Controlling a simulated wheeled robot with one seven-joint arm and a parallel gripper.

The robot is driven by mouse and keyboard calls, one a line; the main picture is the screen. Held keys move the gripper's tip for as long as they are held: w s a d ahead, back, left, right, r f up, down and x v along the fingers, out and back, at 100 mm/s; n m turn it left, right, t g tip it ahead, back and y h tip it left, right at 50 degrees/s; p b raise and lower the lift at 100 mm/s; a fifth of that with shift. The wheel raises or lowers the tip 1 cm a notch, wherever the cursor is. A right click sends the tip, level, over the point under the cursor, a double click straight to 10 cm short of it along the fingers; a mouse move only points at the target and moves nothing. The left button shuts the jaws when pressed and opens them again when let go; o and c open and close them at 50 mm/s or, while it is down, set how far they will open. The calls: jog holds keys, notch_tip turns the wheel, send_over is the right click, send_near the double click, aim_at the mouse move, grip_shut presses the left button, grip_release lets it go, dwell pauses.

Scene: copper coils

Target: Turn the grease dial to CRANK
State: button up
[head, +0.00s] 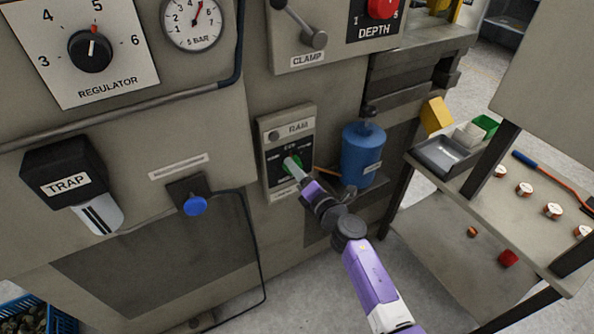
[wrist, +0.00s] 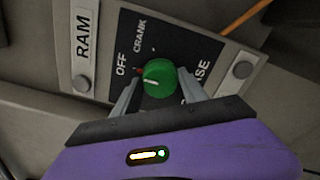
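The green round dial (wrist: 160,78) sits on a dark plate (wrist: 200,48) marked OFF, CRANK and a partly hidden word ending in ASE. A short pale mark on the dial's face points left, toward the OFF side. My gripper (wrist: 159,80) faces the dial with one finger on each side of it. The fingers look spread, with a narrow gap to the dial; contact is not clear. In the head view the green dial (head: 284,170) is partly covered by my gripper (head: 293,164).
A RAM label (wrist: 83,46) is on the panel. A blue canister (head: 362,155) stands close to the right of my arm. The clamp lever (head: 300,25) is above. A bench (head: 520,222) with a grey tray (head: 445,158) is at right.

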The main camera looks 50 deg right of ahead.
jog(key=shift+c, duration=1.4)
jog(key=shift+m, duration=0.3)
jog(key=shift+m+p, duration=3)
jog(key=shift+m, duration=2.6)
jog(key=o, duration=1.4)
jog(key=shift+c, duration=0.2)
